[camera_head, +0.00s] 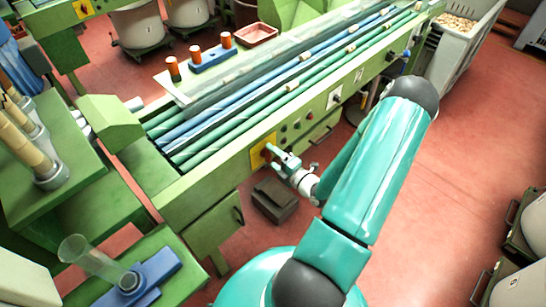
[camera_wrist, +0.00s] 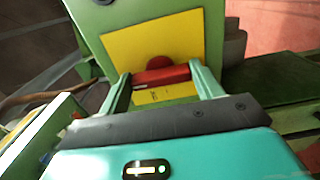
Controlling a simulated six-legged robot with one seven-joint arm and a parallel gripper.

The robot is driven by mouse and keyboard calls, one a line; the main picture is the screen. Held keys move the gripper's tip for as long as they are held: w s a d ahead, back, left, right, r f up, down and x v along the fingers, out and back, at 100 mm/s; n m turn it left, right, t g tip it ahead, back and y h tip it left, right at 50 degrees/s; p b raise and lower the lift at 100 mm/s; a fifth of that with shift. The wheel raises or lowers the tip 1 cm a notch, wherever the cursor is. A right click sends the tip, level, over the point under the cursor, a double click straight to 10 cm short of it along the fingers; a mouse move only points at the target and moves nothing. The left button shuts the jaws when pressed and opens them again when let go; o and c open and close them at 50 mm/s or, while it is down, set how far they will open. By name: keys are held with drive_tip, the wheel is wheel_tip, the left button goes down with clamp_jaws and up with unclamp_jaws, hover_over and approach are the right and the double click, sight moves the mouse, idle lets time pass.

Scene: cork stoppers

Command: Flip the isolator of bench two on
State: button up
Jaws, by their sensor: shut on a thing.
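The isolator is a red handle (camera_wrist: 160,76) on a yellow plate (camera_wrist: 122,52) fixed to the green bench's front. In the head view the yellow plate (camera_head: 259,152) shows at the near end of that bench (camera_head: 210,187), partly behind my fingers. My gripper (camera_head: 271,150) reaches the plate from the right. In the wrist view my gripper (camera_wrist: 161,74) has one finger at each end of the red handle and is shut on it. The handle lies crosswise between the fingers, slightly tilted. The small marking on the plate is too blurred to read.
Round buttons (camera_head: 290,126) sit on the panel right of the plate. A dark box (camera_head: 274,199) stands on the floor below. Blue and green rails run along the bench top, with a red tray (camera_head: 257,34) behind.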

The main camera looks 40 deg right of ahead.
idle(0.3)
drive_tip(key=o, duration=1)
drive_tip(key=shift+s, duration=0.1)
drive_tip(key=s, duration=1.3)
drive_tip(key=shift+s+d, duration=0.15)
drive_tip(key=shift+s, duration=0.2)
